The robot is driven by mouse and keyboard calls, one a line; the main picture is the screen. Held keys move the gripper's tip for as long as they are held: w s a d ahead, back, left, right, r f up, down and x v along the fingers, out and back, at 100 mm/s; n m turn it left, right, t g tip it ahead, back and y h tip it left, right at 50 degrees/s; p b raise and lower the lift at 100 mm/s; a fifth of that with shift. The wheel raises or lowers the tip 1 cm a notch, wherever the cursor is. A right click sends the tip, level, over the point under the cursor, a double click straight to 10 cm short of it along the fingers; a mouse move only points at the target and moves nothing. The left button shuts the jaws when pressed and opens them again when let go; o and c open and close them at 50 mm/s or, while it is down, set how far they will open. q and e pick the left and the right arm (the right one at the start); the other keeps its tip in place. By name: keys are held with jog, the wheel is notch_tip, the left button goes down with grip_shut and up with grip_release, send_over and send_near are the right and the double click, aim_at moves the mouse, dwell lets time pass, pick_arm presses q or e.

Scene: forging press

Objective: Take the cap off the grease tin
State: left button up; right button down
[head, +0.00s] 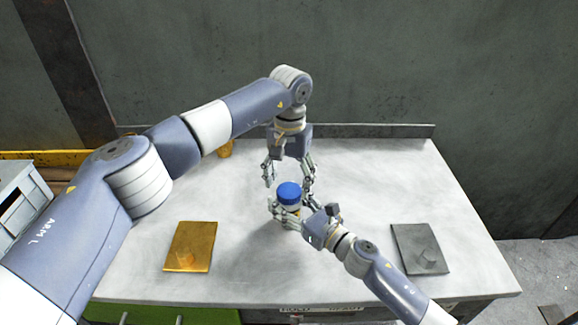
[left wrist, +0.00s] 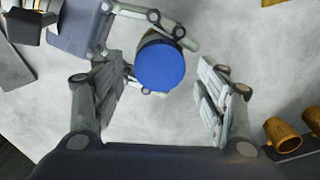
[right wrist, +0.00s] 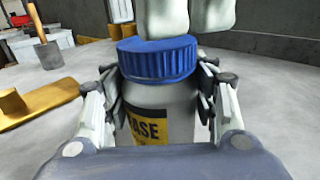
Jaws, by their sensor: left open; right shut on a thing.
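The grease tin is a white jar with a yellow and black label (right wrist: 150,125), standing upright on the table. Its ribbed blue cap (head: 288,192) sits on top; it also shows in the left wrist view (left wrist: 160,65) and the right wrist view (right wrist: 158,60). My right gripper (head: 287,213) is shut on the tin's body below the cap, fingers on both sides. My left gripper (head: 289,180) points down above and behind the tin, open and empty. In the left wrist view the cap shows between its spread fingers, apart from them. Pale fingertips hang just above the cap in the right wrist view.
An orange plate with a knob (head: 190,247) lies at the left of the table (head: 350,170); a grey plate with a knob (head: 420,248) lies at the right. An orange cup (head: 225,148) stands at the back, partly behind my left arm.

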aim_at(289, 193)
pick_arm(q)
jog(key=shift+f, duration=1.2)
